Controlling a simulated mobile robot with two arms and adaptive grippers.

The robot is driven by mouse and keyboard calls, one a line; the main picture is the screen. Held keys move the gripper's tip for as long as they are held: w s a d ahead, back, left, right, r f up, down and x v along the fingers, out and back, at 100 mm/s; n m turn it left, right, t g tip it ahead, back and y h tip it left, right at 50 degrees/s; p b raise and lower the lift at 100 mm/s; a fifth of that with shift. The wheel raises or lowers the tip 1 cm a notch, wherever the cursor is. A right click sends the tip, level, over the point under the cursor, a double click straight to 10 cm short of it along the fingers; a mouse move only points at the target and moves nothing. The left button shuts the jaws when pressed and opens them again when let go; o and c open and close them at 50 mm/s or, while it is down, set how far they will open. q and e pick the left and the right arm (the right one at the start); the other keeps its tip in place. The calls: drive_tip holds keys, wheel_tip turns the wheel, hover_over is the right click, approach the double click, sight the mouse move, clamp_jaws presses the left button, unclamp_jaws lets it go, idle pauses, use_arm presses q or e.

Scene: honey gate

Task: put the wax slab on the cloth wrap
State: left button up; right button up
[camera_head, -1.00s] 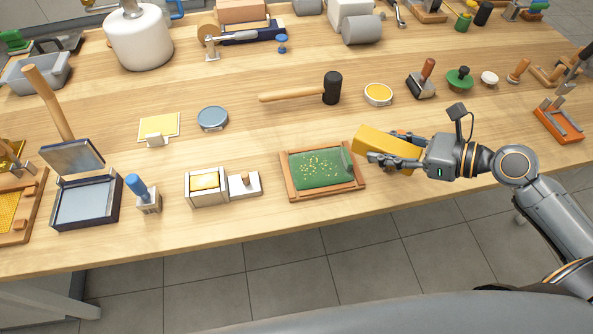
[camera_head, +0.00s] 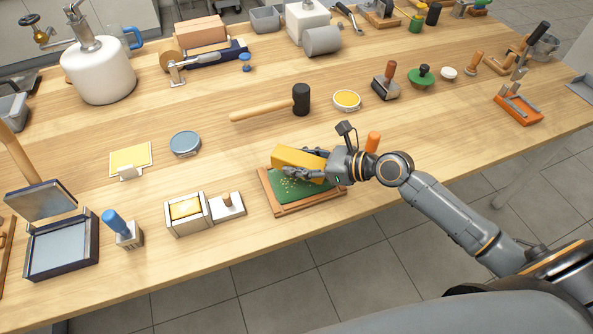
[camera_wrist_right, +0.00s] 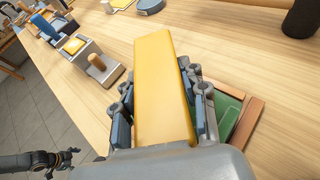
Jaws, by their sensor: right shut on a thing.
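The wax slab (camera_head: 290,156) is a long yellow block, and my right gripper (camera_head: 312,169) is shut on its sides. In the right wrist view the slab (camera_wrist_right: 163,85) lies lengthwise between the fingers (camera_wrist_right: 163,105). The cloth wrap (camera_head: 291,191) is green with yellow specks and lies in a wooden frame. The slab is over the far side of the cloth and hides part of it; whether they touch is unclear. A green part of the wrap (camera_wrist_right: 228,112) shows right of the fingers. My left gripper (camera_wrist_right: 68,158) appears small at lower left in the wrist view; its opening is unclear.
A metal box with a yellow block (camera_head: 186,210) stands left of the frame. An orange handle (camera_head: 373,141) stands close behind my right wrist. The table's front edge is near the frame.

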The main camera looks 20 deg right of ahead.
sight(297, 179)
drive_tip(key=shift+w+a+f+b, duration=0.15)
drive_tip(key=shift+f+b, duration=0.05)
drive_tip(key=shift+f, duration=0.8)
drive_tip(key=shift+w+a+f+b, duration=0.1)
drive_tip(key=shift+a+f+b, duration=0.05)
drive_tip(key=shift+f, duration=0.8)
drive_tip(key=shift+f, duration=0.1)
drive_tip(key=o, duration=1.4)
drive_tip(key=shift+c, duration=0.2)
drive_tip(key=b+v, duration=0.1)
drive_tip(key=v, duration=0.9)
drive_tip(key=shift+s, duration=0.2)
drive_tip(key=shift+v, duration=0.95)
